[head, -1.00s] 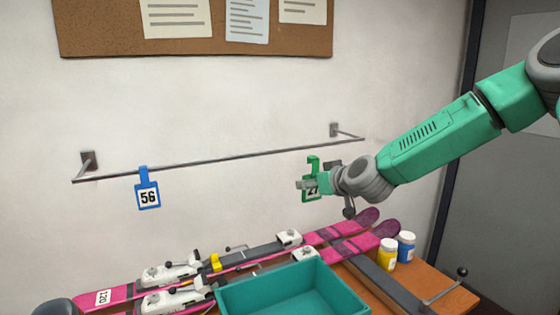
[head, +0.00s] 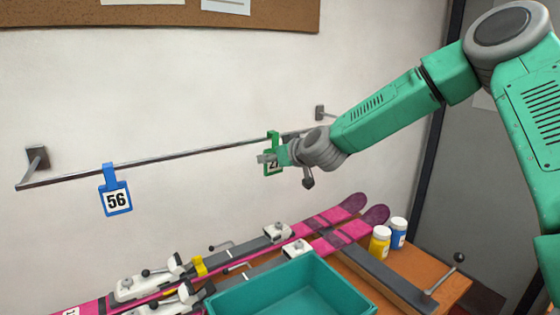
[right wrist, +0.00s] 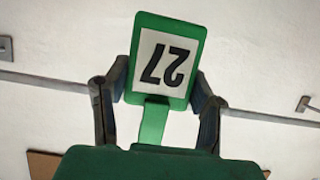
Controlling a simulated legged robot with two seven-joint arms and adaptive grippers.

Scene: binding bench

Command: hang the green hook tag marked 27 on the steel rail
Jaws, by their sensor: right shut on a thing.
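The green hook tag marked 27 (head: 273,168) is held upright in my right gripper (head: 268,158). In the head view its hook top overlaps the steel rail (head: 180,153), rising slightly above the rail's line; I cannot tell whether it is around the rail or in front of it. In the right wrist view the tag (right wrist: 168,62) appears upside down between the two fingers of my right gripper (right wrist: 158,105), which is shut on it. The rail (right wrist: 48,82) runs behind it there, and the hook end is hidden. My left gripper is not in view.
A blue tag marked 56 (head: 116,198) hangs at the rail's left part. Below are pink skis (head: 335,217), a teal bin (head: 225,303), a yellow jar (head: 380,240) and a blue jar (head: 398,232) on the bench. The rail between the tags is clear.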

